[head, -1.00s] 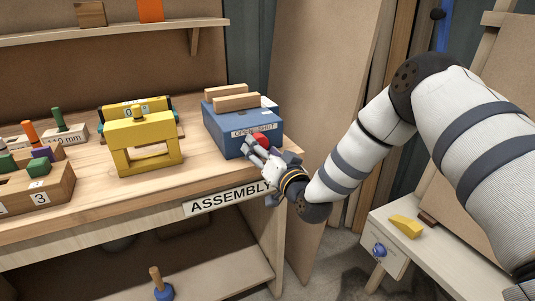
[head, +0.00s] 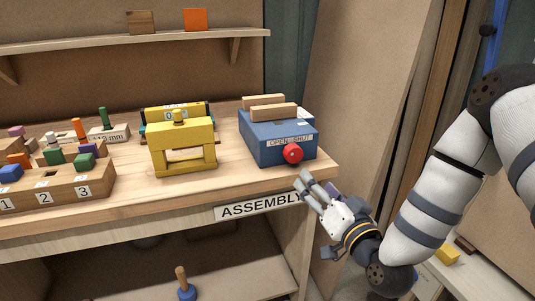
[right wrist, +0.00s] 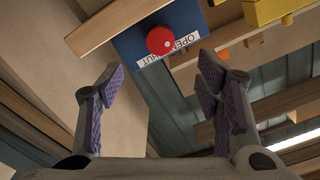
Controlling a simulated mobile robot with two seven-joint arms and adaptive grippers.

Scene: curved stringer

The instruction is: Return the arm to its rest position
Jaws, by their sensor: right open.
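My right gripper (head: 310,188) is open and empty, just off the bench's front right corner, below and in front of the blue box. In the right wrist view its two fingers (right wrist: 158,90) with purple pads stand wide apart with nothing between them. My left gripper is in neither view. The blue box (head: 275,148), labelled "OPEN-SHUT", stands on the bench with a red knob (head: 292,153) on its front. The red knob also shows in the right wrist view (right wrist: 160,40), beyond the fingertips and apart from them.
The wooden bench (head: 235,185) carries a yellow frame (head: 183,150) and a numbered block (head: 55,190) with coloured pieces. A shelf (head: 120,40) hangs above. A tall board (head: 365,95) stands behind my right arm. A small side table with a yellow piece (head: 447,254) is at lower right.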

